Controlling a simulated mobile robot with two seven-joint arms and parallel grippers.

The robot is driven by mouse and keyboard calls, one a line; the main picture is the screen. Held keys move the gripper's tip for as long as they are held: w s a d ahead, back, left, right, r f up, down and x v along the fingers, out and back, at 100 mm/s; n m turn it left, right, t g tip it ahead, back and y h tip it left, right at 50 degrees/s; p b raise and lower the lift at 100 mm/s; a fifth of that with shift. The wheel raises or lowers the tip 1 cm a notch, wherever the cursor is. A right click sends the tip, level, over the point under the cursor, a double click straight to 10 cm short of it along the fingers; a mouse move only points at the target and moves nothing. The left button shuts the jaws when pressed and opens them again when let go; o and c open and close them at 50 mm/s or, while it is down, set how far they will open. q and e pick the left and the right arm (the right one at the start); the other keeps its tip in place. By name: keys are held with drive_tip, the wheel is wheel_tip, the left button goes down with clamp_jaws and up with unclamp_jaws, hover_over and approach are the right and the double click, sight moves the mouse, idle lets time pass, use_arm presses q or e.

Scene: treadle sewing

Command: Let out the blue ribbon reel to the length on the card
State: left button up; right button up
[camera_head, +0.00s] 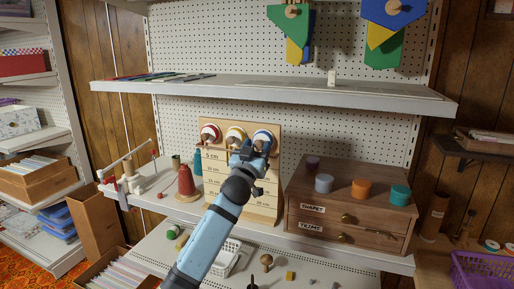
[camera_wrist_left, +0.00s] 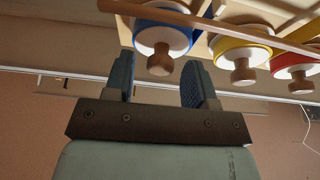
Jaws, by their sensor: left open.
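A wooden reel board (camera_head: 272,205) stands on the middle shelf with a red reel (camera_head: 209,134), a yellow reel (camera_head: 234,135) and a blue reel (camera_head: 263,139) in a row. Below them are lines marked in cm; the top one reads 5 cm, lower ones are small. My left gripper (camera_head: 255,152) is open in front of the blue reel and partly covers it. In the left wrist view, the blue reel's wooden knob (camera_wrist_left: 160,60) lies between the open fingertips (camera_wrist_left: 158,70); I cannot tell whether they touch it. I cannot make out a separate length card. My right gripper is not in view.
A wooden drawer chest (camera_head: 345,205) with several coloured spools on top stands right of the board. A red thread cone (camera_head: 186,181) stands left. An upper shelf (camera_head: 270,90) overhangs the reels. My left arm hides part of the board.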

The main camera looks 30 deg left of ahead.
use_arm(q)
drive_tip(key=c, duration=0.9)
